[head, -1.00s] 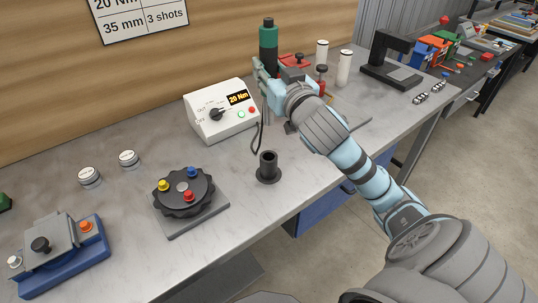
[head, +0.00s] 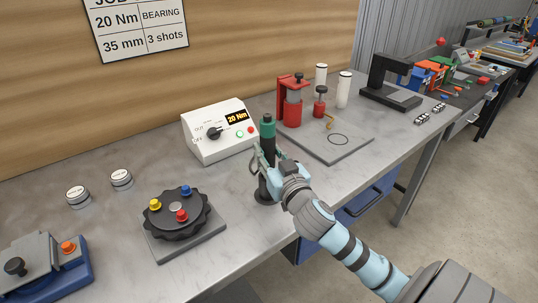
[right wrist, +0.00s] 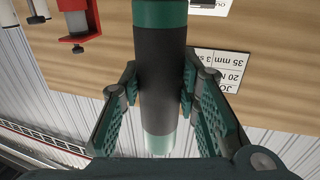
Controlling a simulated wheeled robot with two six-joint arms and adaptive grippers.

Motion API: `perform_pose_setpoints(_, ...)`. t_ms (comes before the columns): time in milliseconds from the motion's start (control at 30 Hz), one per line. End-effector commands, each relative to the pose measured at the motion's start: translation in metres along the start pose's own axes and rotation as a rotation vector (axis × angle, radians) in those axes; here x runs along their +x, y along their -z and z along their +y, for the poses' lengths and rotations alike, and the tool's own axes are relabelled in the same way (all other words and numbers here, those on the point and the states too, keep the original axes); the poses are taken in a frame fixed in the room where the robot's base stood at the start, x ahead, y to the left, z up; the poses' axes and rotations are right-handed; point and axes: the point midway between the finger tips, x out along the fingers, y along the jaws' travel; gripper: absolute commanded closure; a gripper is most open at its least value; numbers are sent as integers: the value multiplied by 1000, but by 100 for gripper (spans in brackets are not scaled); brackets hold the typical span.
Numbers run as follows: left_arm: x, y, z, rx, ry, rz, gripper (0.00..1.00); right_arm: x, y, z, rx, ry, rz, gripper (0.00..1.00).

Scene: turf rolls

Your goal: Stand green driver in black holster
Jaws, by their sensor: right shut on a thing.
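The green driver (head: 268,130), with a green top and a dark middle, is upright at the centre of the head view. My right gripper (head: 268,165) is shut on it. In the right wrist view, the driver's dark body (right wrist: 162,85) lies between the two fingers (right wrist: 160,88). The black holster (head: 264,197) stands on the bench right below the driver, partly hidden by my gripper. The driver's lower end is hidden, so I cannot tell how far it is inside the holster. My left gripper is not in view.
A white controller box (head: 218,132) reading 20 Nm stands behind to the left. A black round fixture (head: 177,213) with coloured knobs is at the left. A grey plate (head: 345,145) with a red press (head: 292,100) lies to the right. The bench between them is mostly clear.

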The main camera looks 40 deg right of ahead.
Motion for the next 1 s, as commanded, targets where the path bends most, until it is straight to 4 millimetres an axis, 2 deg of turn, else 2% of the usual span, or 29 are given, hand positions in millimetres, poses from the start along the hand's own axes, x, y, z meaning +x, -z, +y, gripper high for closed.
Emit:
perform_pose_setpoints(100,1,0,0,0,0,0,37,0,-1,0,0,1,2,100)
perform_pose_setpoints(133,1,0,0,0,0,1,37,0,-1,0,0,0,0,66)
perform_pose_setpoints(233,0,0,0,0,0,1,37,0,-1,0,0,0,0,50)
perform_pose_setpoints(567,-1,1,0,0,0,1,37,0,2,0,0,0,1,50)
perform_pose_setpoints(667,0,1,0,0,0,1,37,-11,0,0,-4,1,-1,50)
perform_pose_setpoints(867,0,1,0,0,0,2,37,-61,0,0,-4,3,-2,50)
perform_pose_setpoints(967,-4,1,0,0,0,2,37,-89,1,0,-2,3,-5,50)
perform_pose_setpoints(1000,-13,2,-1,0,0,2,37,-98,4,0,2,-1,-6,50)
